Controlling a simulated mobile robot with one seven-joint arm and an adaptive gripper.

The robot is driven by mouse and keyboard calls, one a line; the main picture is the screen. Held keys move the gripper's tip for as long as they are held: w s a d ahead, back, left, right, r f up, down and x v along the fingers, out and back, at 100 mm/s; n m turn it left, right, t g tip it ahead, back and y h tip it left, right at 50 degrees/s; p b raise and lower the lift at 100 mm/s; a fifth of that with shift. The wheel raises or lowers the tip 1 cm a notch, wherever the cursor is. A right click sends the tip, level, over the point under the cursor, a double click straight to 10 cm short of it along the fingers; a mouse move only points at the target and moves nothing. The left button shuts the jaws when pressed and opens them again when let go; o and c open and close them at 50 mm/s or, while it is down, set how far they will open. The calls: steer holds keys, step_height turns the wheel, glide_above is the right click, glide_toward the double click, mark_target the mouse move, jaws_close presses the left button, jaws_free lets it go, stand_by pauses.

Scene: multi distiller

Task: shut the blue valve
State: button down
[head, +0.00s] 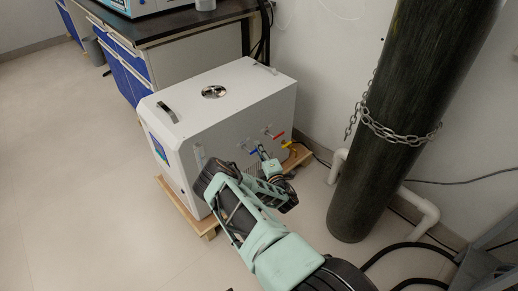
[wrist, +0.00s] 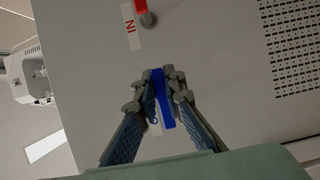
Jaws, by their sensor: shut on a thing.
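The blue valve handle (wrist: 163,108) is in the middle of the wrist view, between my fingertips. My gripper (wrist: 161,84) is shut on it, with a grey finger on each side. The fingers hide part of the handle and its fitting. In the head view my gripper (head: 264,155) reaches the side panel of the white distiller (head: 218,95), and a small bit of blue shows at its tip. The exact angle of the handle is hard to tell.
A red valve (wrist: 141,6) with an "IN" label sits above the blue one in the wrist view. A yellow valve (head: 288,144) is to the right in the head view. A dark cylinder (head: 400,110) with a chain (head: 385,128) stands right of the distiller. Open floor (head: 70,170) lies left.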

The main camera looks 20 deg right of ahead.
steer(key=shift+m+p, duration=0.3)
steer(key=m+p, duration=0.1)
steer(key=f+m+g+p, duration=0.1)
steer(key=m, duration=0.1)
steer(key=shift+f+g, duration=0.1)
steer(key=shift+g, duration=0.2)
steer(key=m, duration=0.1)
steer(key=f+m+g+y+p, duration=0.1)
steer(key=m, duration=0.1)
steer(key=a+m+g+p, duration=0.1)
steer(key=shift+s+f+y, duration=0.25)
steer(key=shift+f+y, duration=0.1)
steer(key=shift+y, duration=0.05)
steer(key=shift+s+a+f+m+g+y+b, duration=0.15)
steer(key=shift+a+m+g+y, duration=0.3)
steer(key=shift+m, duration=0.5)
steer(key=shift+s+a+f+m+g+y+b, duration=0.1)
steer(key=shift+s+a+f+m+g+y, duration=0.15)
steer(key=shift+a+m+y, duration=0.55)
steer(key=shift+s+a+f+m+g+y+b, duration=0.15)
steer(key=shift+f+m+g+y, duration=0.15)
steer(key=shift+m, duration=0.85)
steer(key=c, duration=2)
jaws_free()
steer(key=shift+r, duration=0.1)
steer(key=v, duration=1.2)
steer(key=shift+d, duration=0.15)
